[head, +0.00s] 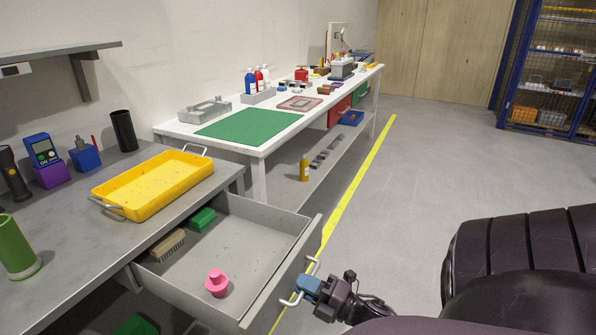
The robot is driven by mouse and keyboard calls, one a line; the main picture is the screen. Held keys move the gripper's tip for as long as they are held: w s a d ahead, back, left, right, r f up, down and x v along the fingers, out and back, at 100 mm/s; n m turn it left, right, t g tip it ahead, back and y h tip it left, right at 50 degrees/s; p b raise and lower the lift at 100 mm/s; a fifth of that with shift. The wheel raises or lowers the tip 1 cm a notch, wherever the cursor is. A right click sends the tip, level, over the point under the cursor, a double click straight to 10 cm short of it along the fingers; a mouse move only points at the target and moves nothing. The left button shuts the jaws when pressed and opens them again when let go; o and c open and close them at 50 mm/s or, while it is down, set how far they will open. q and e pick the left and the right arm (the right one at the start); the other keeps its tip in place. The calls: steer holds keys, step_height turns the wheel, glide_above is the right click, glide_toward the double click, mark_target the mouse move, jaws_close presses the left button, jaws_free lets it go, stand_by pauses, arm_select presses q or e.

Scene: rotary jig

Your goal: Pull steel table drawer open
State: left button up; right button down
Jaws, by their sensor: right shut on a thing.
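The steel table (55,255) stands at the left. Its grey drawer (245,240) is pulled well out to the right, with its inside in plain view. The drawer holds a pink object (217,282), a brush (166,245) and a green block (202,220). A pale bar handle (292,300) is on the drawer's front. My right gripper (312,285) is at the handle and shut on it; the fingertips are small and partly hidden. My left gripper is not in view.
A yellow tray (150,208) with handles sits on the steel table, near a green cylinder (17,258) and a black cup (124,131). A white table with a green mat (248,127) stands behind.

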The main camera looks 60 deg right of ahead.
stand_by(0.3)
steer(key=c, duration=1.2)
jaws_free()
steer(key=v, duration=1)
steer(key=shift+s, duration=0.4)
